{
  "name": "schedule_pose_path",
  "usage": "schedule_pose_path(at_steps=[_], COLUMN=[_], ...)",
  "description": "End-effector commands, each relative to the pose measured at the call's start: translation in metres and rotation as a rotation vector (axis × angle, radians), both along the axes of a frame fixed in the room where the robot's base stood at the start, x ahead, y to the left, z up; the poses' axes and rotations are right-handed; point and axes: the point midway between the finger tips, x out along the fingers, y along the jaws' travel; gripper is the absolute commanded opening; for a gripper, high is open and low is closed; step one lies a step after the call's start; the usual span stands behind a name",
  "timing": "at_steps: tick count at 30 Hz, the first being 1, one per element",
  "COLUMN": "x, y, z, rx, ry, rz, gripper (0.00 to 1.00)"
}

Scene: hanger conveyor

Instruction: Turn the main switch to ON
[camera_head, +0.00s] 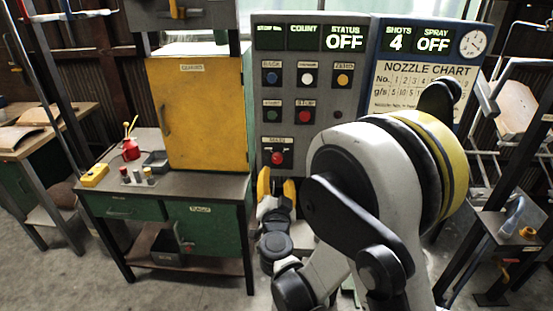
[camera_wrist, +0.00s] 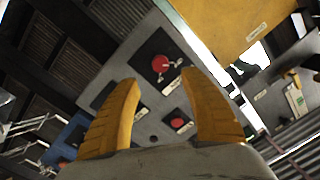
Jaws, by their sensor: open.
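The main switch (camera_head: 277,158) is a red round knob on a black plate, low on the grey control panel (camera_head: 330,95), under a label reading MAIN. It also shows in the wrist view (camera_wrist: 160,63), between and beyond my fingertips. My gripper (camera_head: 277,178) has two yellow fingers, spread apart and empty. In the head view it is just below the main switch. In the wrist view the fingers (camera_wrist: 160,80) stand either side of the knob's line, with no visible contact. The status display (camera_head: 344,38) reads OFF.
A red stop button (camera_head: 305,104) and other coloured buttons sit above the main switch. A yellow cabinet (camera_head: 200,115) stands close on the left, on a green bench (camera_head: 215,210) with small tools and bottles. A nozzle chart panel (camera_head: 425,80) is on the right.

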Motion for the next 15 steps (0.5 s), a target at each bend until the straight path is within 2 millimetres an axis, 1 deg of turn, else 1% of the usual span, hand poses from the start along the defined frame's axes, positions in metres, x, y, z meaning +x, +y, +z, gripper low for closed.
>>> schedule_pose_path(at_steps=[1,9,12,15], x=[0.009,0.063,0.078,0.088], y=[-0.001,0.001,0.002,0.002], z=[-0.001,-0.001,-0.001,0.0], rx=[0.0,0.0,0.0,0.0], ry=[0.0,-0.001,-0.001,-0.001], rz=[-0.001,-0.001,0.001,0.002], gripper=[0.53,0.53,0.53,0.53])
